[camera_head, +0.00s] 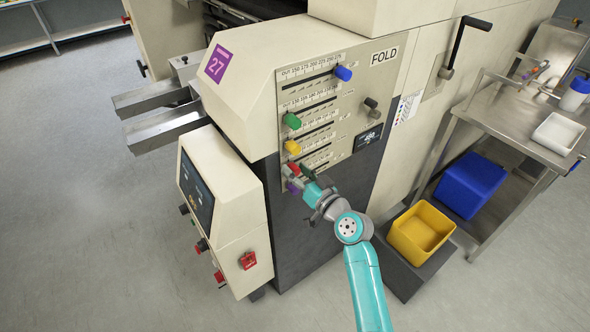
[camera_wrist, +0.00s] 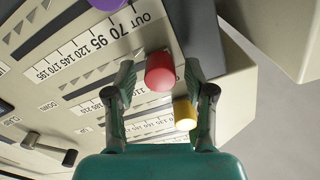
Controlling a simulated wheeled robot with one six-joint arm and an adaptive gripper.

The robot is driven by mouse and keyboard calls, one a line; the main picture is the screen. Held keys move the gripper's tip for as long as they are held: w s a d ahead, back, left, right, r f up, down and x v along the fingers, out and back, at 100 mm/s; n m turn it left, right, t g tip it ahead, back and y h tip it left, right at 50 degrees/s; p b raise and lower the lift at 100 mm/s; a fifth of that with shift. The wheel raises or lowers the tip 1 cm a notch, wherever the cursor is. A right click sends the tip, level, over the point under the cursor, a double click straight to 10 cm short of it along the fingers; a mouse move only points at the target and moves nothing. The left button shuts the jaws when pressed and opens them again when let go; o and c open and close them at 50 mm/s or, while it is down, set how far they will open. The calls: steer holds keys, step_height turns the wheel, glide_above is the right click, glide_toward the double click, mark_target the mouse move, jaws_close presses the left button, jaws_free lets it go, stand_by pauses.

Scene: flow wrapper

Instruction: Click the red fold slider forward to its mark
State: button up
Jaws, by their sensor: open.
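The red fold slider knob (camera_wrist: 160,72) sits between my gripper's two fingers in the wrist view, near the end of its scale marked OUT. In the head view the red knob (camera_head: 293,169) shows low on the fold panel (camera_head: 350,95), partly covered by my gripper. My gripper (camera_head: 301,178) is open at the panel's lower left, with a finger on each side of the knob in the wrist view (camera_wrist: 158,76). I cannot tell whether either finger touches it. The red slider's mark cannot be made out.
A yellow knob (camera_head: 293,147) and a green knob (camera_head: 292,121) sit above the red one. A purple knob (camera_head: 294,187) is just below it, close to my gripper. A blue knob (camera_head: 343,73) is at the top right. A yellow bin (camera_head: 430,211) stands at the lower right.

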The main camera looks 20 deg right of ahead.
mark_target(311, 152)
steer(key=shift+w+a, duration=0.15)
steer(key=shift+w, duration=0.25)
jaws_close()
steer(key=d, duration=0.2)
steer(key=w+d, duration=0.1)
steer(key=d, duration=0.2)
steer(key=w+d, duration=0.1)
steer(key=d, duration=0.1)
steer(key=shift+w+d, duration=0.25)
steer(key=shift+d, duration=0.1)
jaws_free()
